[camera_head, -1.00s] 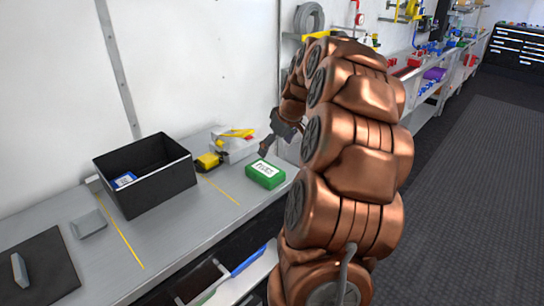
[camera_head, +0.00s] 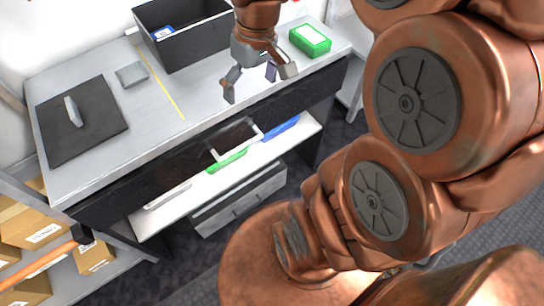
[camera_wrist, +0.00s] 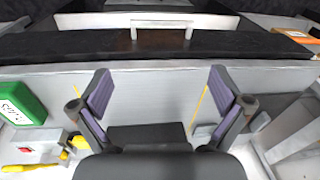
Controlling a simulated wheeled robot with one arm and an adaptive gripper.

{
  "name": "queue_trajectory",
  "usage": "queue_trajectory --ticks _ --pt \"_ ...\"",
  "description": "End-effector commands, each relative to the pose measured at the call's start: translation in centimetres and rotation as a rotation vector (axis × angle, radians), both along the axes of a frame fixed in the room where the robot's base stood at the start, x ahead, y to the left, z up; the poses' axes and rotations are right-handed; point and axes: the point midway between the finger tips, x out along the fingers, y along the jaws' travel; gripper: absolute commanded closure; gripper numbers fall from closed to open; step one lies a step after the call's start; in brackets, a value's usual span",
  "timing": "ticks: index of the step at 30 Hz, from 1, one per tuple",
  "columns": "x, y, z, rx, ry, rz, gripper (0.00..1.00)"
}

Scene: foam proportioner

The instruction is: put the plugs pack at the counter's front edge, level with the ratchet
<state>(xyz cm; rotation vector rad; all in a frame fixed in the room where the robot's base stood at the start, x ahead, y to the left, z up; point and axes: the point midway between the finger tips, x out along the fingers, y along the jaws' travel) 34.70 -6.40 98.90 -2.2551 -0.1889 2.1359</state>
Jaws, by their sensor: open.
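The plugs pack, a green box with a white label (camera_head: 310,40), lies on the counter near its front right end. It also shows at the left edge of the wrist view (camera_wrist: 20,102), where its lettering is partly readable. My gripper (camera_head: 257,82) is open and empty, pointing down over the counter near the front edge, left of the green pack and apart from it. Its two spread fingers show in the wrist view (camera_wrist: 160,85) with bare counter between them. A light grey object (camera_head: 73,111) lies on a dark mat; I cannot tell whether it is the ratchet.
A black open bin (camera_head: 188,48) holding a small blue pack (camera_head: 162,33) stands behind my gripper. A flat grey block (camera_head: 131,74) and the dark mat (camera_head: 95,135) lie to the left. Yellow lines cross the counter (camera_head: 100,75). Bare counter lies between the mat and my gripper.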

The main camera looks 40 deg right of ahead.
Motion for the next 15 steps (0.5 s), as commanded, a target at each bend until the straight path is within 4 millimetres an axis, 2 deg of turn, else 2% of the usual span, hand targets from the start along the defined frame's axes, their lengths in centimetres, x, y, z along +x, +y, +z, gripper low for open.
queue_trajectory --ticks 1,3,6,9,12,15 --pt "-2.1 1.7 -0.5 -0.010 0.032 0.009 0.00" --pt "-4.8 3.4 -1.1 -0.027 0.070 0.003 0.00" --pt "-8.5 5.1 -2.1 -0.051 0.120 -0.009 0.00" --pt "-11.7 6.0 -3.1 -0.078 0.162 -0.026 0.00" --pt "-14.0 6.3 -3.8 -0.098 0.191 -0.041 0.00" --pt "-15.3 6.4 -4.2 -0.108 0.207 -0.050 0.00"
